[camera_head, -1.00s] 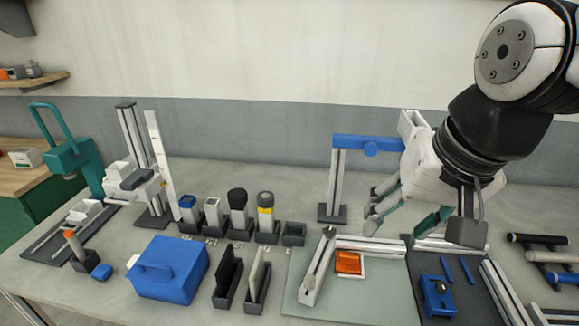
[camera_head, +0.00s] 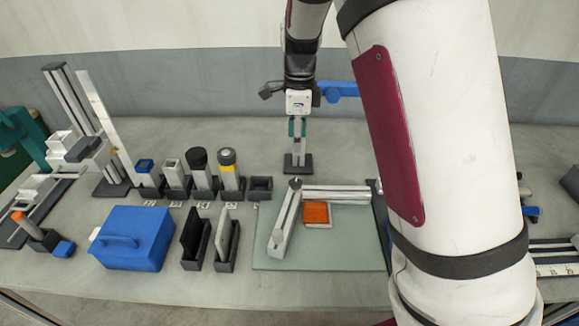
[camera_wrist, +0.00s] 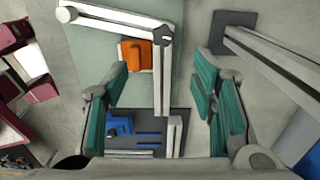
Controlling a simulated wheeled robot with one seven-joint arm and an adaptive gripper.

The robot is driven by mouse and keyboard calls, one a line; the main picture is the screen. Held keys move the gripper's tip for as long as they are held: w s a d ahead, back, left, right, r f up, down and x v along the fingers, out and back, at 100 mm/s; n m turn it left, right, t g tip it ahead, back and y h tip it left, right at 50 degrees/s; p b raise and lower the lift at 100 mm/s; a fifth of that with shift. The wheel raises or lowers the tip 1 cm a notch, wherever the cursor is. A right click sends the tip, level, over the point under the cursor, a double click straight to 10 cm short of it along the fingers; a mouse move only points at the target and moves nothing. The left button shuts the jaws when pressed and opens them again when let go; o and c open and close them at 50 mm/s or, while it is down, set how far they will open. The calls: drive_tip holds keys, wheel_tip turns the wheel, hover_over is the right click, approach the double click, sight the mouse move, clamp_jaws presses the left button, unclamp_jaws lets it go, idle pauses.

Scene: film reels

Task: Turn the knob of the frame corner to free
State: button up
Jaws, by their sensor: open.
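The frame corner joins two pale grey bars on a pale green mat (camera_head: 340,258). Its small dark knob (camera_head: 296,184) sits where the bars meet. In the wrist view the knob (camera_wrist: 163,34) is round, with a light mark on it, near the top middle. My gripper (camera_head: 297,130) is open, with teal finger pads, and stands above and behind the corner in the head view. The knob lies apart from the fingertips. Its exact setting is too small to tell.
An orange square (camera_head: 317,213) lies beside the corner. A post stand with a dark base (camera_head: 297,166) and blue crossbar (camera_head: 342,90) stands behind it, close to my gripper. A blue box (camera_head: 133,238) and several holders are left.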

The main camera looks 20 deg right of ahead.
sight(295, 181)
drive_tip(key=shift+m, duration=0.3)
drive_tip(key=f, duration=0.9)
drive_tip(key=f+p, duration=0.1)
drive_tip(key=f, duration=0.4)
drive_tip(key=shift+w+f, duration=0.2)
drive_tip(key=shift+w, duration=0.1)
drive_tip(key=c, duration=1.1)
